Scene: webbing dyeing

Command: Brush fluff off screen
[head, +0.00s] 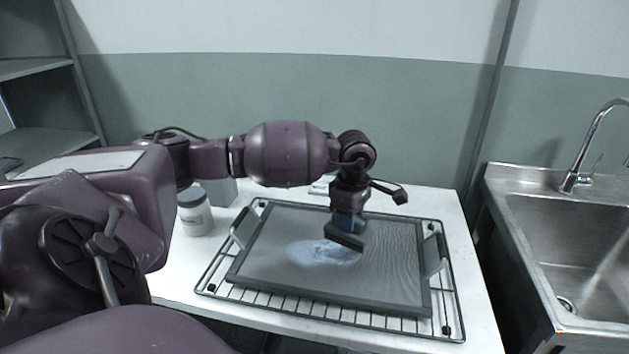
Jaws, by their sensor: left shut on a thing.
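A framed grey mesh screen (385,275) lies on a black wire rack on the white table. A pale patch of fluff (312,254) lies on the screen, left of its middle. My left gripper (348,222) points down over the screen and is shut on a brush (345,238) with a blue upper part and a dark lower part. The brush is at the right end of the fluff, on or just above the mesh; I cannot tell if it touches. My right gripper is not in view.
A white jar (195,215) and a grey box (220,191) stand at the table's back left. A steel sink (575,235) with a tap is to the right. Shelves (45,143) stand at left.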

